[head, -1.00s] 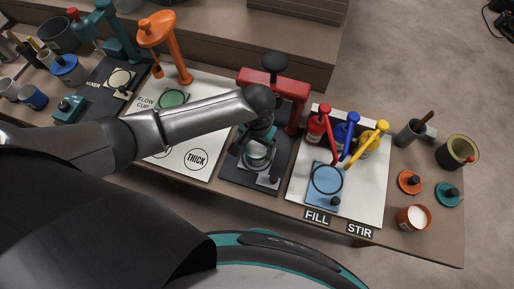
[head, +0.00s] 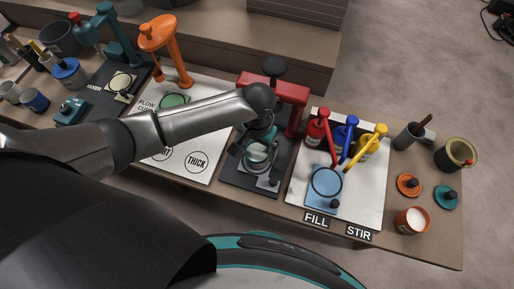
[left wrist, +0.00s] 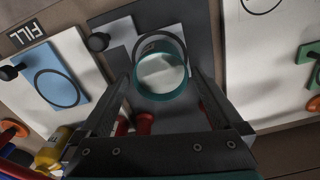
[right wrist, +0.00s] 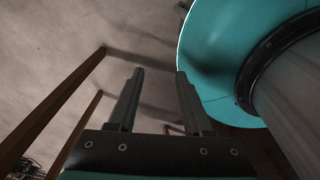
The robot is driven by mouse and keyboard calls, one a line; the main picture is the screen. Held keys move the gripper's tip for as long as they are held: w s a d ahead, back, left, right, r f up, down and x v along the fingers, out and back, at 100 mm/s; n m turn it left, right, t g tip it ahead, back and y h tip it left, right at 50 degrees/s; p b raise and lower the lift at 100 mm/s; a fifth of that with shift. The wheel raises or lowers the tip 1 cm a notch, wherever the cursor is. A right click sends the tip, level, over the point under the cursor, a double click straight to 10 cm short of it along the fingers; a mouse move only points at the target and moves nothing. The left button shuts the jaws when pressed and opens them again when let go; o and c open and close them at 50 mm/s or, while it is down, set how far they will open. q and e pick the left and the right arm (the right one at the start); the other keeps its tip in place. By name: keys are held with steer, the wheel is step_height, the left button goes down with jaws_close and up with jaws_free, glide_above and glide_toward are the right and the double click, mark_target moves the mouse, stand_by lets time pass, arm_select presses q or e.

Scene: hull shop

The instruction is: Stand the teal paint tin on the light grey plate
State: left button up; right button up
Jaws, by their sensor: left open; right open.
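The teal paint tin (head: 257,157), with pale contents, stands upright at the dark grey mat under the red press. It also shows in the left wrist view (left wrist: 161,90). The light grey plate (head: 270,182) with a black knob lies on that mat, partly hidden by the tin. In the left wrist view the plate (left wrist: 119,36) shows beside and behind the tin. The tin appears over it, but contact is hidden. My left gripper (left wrist: 160,82) is open, its fingers on either side of the tin with gaps. My right gripper (right wrist: 157,75) is open and empty, away from the bench.
The red press (head: 275,88) rises just behind the tin. A blue plate (head: 318,203) with a ring lies to the right, below red, blue and yellow dispensers (head: 348,135). An orange stand (head: 165,45) is to the left. An orange cup (head: 411,221) stands near the right front edge.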

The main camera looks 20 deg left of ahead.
mark_target(257, 159)
arm_select(q)
step_height(257, 159, up, 10)
steer(key=p, duration=0.3)
steer(key=shift+r, duration=0.15)
arm_select(e)
steer(key=r, duration=0.1)
steer(key=s+a+r, duration=0.1)
steer(key=s+r, duration=0.1)
steer(key=r, duration=0.1)
steer(key=shift+a, duration=0.2)
arm_select(q)
steer(key=shift+s, duration=0.1)
stand_by(0.3)
